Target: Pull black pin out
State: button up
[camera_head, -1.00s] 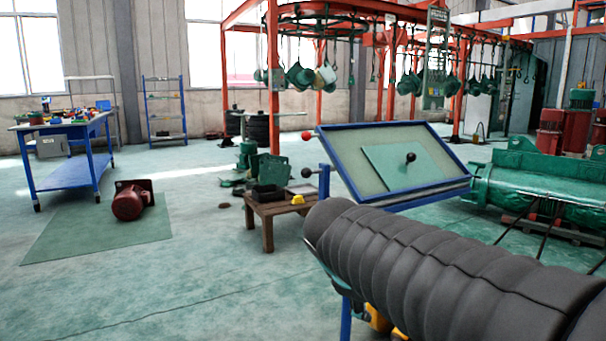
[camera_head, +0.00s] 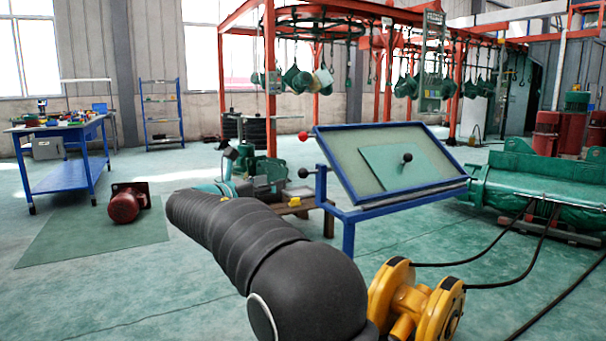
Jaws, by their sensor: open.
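A blue-framed tilted panel (camera_head: 345,165) stands on blue legs at the centre. A black ball-ended pin (camera_head: 304,172) sticks out from its left side, below a similar red ball-ended pin (camera_head: 304,136). Another black knob (camera_head: 407,158) sits on the green plate (camera_head: 385,170) on the panel's face. I cannot tell from the picture which black part is the task's pin. My black-sleeved arm reaches up and left from the bottom, its far end left of and below the panel. The arm does not visibly touch either pin.
A yellow flanged part (camera_head: 415,305) stands right of my arm, near black cables (camera_head: 520,255). A green machine (camera_head: 520,190) lies at right. A red motor (camera_head: 124,205) and a blue workbench (camera_head: 70,165) are at left.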

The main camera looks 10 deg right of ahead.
aim_at(300, 173)
jog(key=x, duration=1.3)
jog(key=shift+w+d+p, duration=0.1)
jog(key=shift+d+p, duration=0.05)
jog(key=shift+p, duration=0.25)
grip_shut()
